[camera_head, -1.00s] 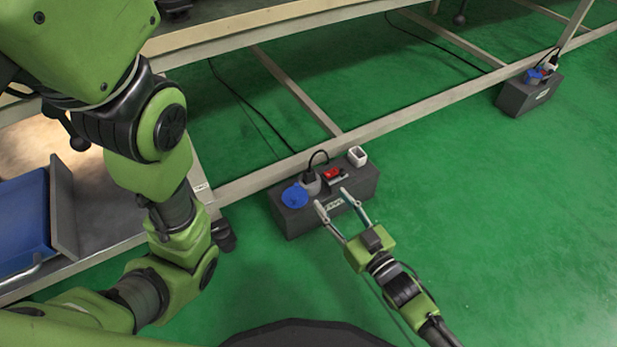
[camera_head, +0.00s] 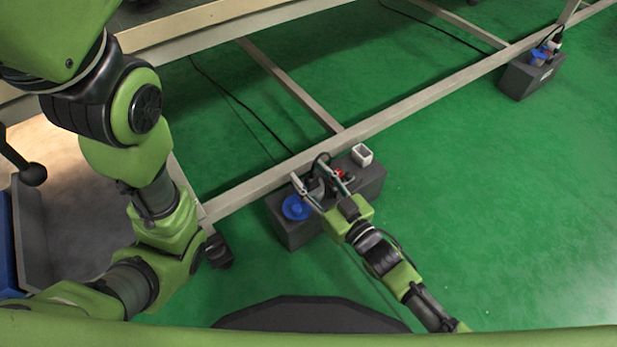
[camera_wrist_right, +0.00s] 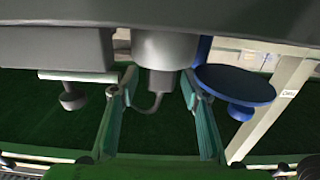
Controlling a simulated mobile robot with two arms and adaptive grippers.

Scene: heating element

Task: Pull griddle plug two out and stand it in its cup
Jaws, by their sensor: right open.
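A dark grey socket box (camera_head: 290,236) stands on the floor by the bench rail. A dark plug (camera_head: 317,187) with a looping black cord sits on it; I cannot tell which number it bears. In the wrist view a grey plug body (camera_wrist_right: 160,82) with its cord lies between my fingers. My right gripper (camera_head: 312,174) is open, one finger on each side of the plug, and contact is unclear. A small white square cup (camera_head: 362,154) is at the box's right end. My left arm is at the left; its gripper is out of view.
A blue round lid (camera_head: 296,207) is close beside my left-hand finger; it also shows in the wrist view (camera_wrist_right: 235,84). A red switch (camera_head: 341,174) lies beside the other finger. The bench rail (camera_head: 400,112) runs behind the box. A second box (camera_head: 520,81) stands far right. Green floor at right is clear.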

